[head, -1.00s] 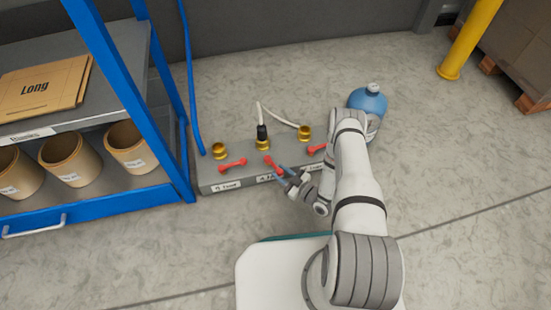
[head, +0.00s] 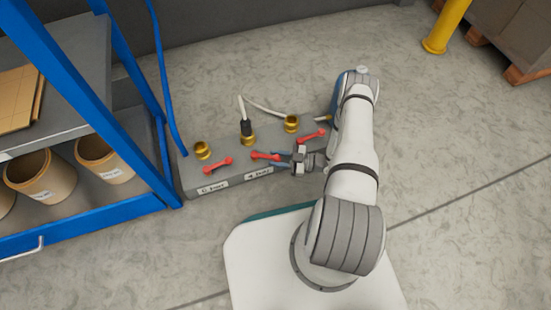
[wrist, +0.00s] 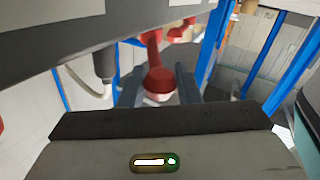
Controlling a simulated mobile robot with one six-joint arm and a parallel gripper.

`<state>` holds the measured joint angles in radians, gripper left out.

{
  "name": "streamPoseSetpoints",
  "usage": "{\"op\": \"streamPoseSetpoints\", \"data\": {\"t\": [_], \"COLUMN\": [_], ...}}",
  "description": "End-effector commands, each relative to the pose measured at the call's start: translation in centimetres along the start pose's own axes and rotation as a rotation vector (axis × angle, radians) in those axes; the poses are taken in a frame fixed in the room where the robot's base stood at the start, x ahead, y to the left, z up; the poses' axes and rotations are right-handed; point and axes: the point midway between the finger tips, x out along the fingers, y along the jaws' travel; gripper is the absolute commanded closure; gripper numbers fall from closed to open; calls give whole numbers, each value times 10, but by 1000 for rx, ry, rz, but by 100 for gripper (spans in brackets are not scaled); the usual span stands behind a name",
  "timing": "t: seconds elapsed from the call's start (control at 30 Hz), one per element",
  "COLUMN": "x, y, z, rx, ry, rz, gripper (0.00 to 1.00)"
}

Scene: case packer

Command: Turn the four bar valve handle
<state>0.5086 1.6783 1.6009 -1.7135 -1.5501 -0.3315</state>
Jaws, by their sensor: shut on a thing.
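The valve block (head: 230,180) is a low grey box with several red bar handles. The four bar handle (head: 264,155) is the middle one, above the "4 bar" label (head: 258,173), and lies nearly level across the picture. My gripper (head: 280,157) reaches in from the right and is shut on the handle's right end. In the wrist view, the handle's round red end (wrist: 160,80) sits between the two fingers (wrist: 157,72). The fingers partly hide that end in the head view.
The left handle (head: 217,166) and right handle (head: 311,136) flank it. Brass fittings (head: 203,150) (head: 291,123) and a black plug (head: 247,130) with a white hose (head: 265,107) stand behind.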

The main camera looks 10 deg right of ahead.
Motion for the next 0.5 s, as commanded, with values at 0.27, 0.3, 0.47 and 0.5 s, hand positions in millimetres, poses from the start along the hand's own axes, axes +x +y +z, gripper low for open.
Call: {"op": "streamPoseSetpoints", "data": {"t": [0.27,0.3,0.47,0.5], "x": [1,1,3,3], "y": [-2,-2,-3,-3], "z": [-1,-1,-1,-1], "rx": [1,1,2,2], "ry": [4,4,5,5], "rz": [-11,-12,-16,-17], "gripper": [100,100,62,58]}}
